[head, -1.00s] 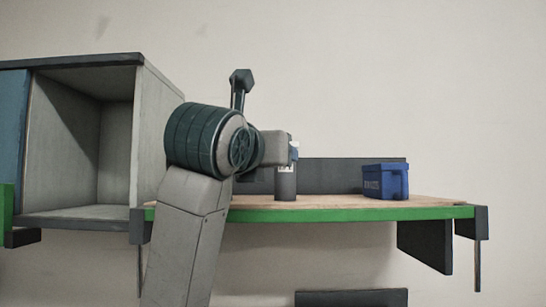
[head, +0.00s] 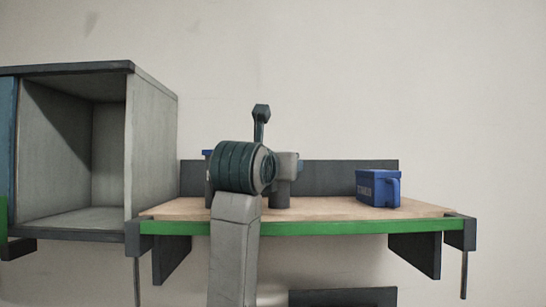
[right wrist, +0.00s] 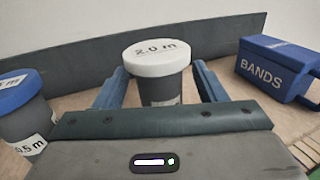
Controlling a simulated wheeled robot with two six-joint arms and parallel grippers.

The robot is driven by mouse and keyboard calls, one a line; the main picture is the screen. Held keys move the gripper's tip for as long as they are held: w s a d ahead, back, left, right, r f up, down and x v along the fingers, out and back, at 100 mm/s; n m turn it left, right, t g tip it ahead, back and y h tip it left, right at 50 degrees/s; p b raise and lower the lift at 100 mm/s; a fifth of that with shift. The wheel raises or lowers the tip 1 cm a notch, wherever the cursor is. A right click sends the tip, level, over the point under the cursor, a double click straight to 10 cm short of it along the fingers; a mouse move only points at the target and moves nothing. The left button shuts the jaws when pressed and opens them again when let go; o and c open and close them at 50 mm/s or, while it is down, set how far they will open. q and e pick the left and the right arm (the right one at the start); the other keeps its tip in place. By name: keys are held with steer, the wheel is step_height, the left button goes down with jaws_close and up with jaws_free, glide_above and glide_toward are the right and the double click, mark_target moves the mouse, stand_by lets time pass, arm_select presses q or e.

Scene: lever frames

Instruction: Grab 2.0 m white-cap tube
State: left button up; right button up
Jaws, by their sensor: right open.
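The white-cap tube (right wrist: 160,62) stands upright in the right wrist view. It has a dark body and "2.0 m" printed on its cap. My right gripper (right wrist: 161,84) is open, with one blue finger on each side of this tube; I cannot tell whether they touch it. In the head view my right arm reaches over the shelf from below and hides much of the tube, whose dark lower body (head: 281,195) shows beside the wrist. My left gripper is not in view.
A blue-cap tube (right wrist: 22,105) stands left of the gripper. A blue box marked BANDS (right wrist: 272,69) sits to the right. A dark back panel (head: 335,178) runs behind the shelf (head: 325,208). An open grey cabinet (head: 152,145) stands at the left.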

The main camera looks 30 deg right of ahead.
steer(key=shift+w+d, duration=0.15)
steer(key=shift+w, duration=0.05)
steer(key=c, duration=1.2)
